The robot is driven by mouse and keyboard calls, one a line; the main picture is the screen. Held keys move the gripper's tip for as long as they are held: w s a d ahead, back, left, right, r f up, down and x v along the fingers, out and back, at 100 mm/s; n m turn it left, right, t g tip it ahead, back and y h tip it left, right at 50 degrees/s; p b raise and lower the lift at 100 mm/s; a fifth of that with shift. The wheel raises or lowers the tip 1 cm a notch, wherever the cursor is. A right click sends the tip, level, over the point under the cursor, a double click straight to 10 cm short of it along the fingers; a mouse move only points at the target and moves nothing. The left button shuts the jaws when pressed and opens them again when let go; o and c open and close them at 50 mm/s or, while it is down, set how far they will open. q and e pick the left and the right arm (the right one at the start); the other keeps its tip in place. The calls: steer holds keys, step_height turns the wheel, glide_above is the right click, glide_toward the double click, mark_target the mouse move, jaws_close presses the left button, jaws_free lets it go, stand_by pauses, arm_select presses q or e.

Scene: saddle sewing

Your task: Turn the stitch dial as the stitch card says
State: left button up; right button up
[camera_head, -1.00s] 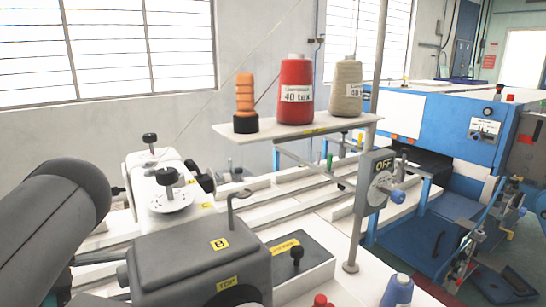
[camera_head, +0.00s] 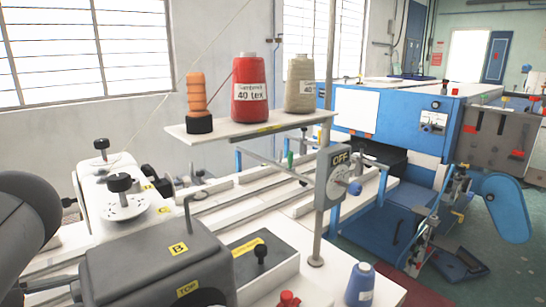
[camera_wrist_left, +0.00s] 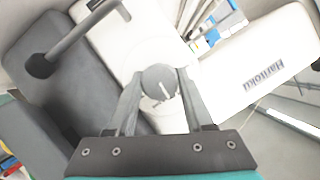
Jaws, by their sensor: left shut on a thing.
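In the left wrist view my left gripper (camera_wrist_left: 160,80) is shut on a round grey dial (camera_wrist_left: 158,77) with a white pointer line on its face. The dial sits on the white machine body (camera_wrist_left: 155,30). In the head view only a dark part of my left arm shows at the left edge, and the gripper and held dial cannot be made out. A white disc with a black knob (camera_head: 121,184) stands on the white machine there, with no gripper on it. No stitch card can be read in either view. My right gripper is not in view.
A grey block (camera_head: 157,262) labelled B and TOP, with a bent rod, stands close in front. Behind it, a shelf (camera_head: 222,136) holds orange, red and cream thread spools. A post carries a switch box (camera_head: 330,178) marked OFF. A blue spool (camera_head: 361,285) stands front right.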

arm_select(q)
jaws_close()
steer(key=shift+m+b, duration=0.4)
steer(key=shift+b, duration=0.05)
steer(key=shift+m+t+y+b, duration=0.3)
steer(key=shift+m+t+b, duration=0.15)
steer(key=shift+m+t, duration=0.05)
steer(key=shift+m+t+b, duration=0.3)
steer(key=shift+m+b, duration=0.1)
steer(key=shift+b, duration=0.1)
stand_by(0.3)
